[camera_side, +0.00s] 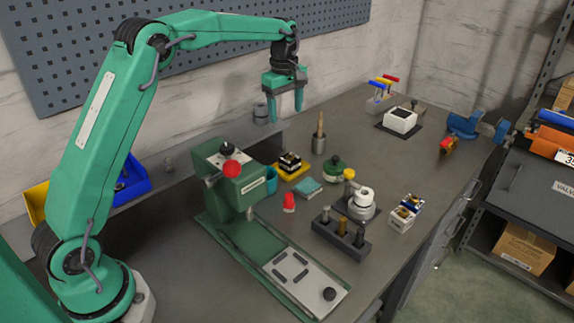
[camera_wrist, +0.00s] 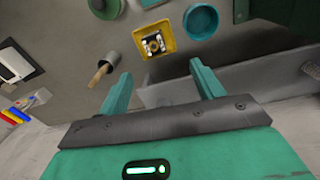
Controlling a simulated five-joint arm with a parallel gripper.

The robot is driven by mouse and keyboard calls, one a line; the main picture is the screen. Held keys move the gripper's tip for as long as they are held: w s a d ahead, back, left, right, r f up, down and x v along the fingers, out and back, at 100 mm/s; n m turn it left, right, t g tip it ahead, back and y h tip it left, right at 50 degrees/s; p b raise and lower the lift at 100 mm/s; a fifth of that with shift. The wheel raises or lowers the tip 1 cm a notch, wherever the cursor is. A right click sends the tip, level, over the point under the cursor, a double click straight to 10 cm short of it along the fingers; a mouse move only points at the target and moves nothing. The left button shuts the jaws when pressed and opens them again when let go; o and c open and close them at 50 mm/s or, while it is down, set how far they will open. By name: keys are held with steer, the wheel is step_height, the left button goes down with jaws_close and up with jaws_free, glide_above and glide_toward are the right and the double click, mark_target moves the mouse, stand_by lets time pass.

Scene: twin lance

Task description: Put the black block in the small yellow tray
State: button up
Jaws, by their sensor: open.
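The small yellow tray (camera_side: 281,174) lies on the bench right of the green machine. A black block with pale parts (camera_side: 290,160) sits in it, and nothing holds it. In the wrist view the yellow tray (camera_wrist: 138,32) is near the top centre, with the block (camera_wrist: 153,44) inside its rim. My gripper (camera_side: 285,113) is raised well above the bench, behind the tray in the side view. In the wrist view my gripper (camera_wrist: 160,72) has its two fingers wide apart with nothing between them. It is apart from both block and tray.
A green machine (camera_side: 232,180) with a red knob stands left of the tray. A teal cup (camera_side: 271,177), a teal pad (camera_side: 308,187) and a red piece (camera_side: 289,203) lie close by. A grey pot with a wooden handle (camera_side: 319,144) stands behind. The right bench edge is mostly clear.

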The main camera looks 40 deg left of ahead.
steer(key=s+d+r+m+t, duration=0.1)
steer(key=s+d+r+m, duration=0.3)
steer(key=s, duration=0.5)
steer(key=s+d+r+m+t, duration=0.1)
steer(key=s+r+m+t, duration=0.1)
steer(key=s+r+m, duration=0.35)
steer(key=s+d+f+m+t, duration=0.1)
steer(key=s+f+m, duration=0.1)
steer(key=s, duration=0.8)
steer(key=s+d+f+m+t, duration=0.1)
steer(key=s+m, duration=0.4)
steer(key=s, duration=0.5)
steer(key=shift+d+f, duration=0.5)
steer(key=shift+f, duration=0.35)
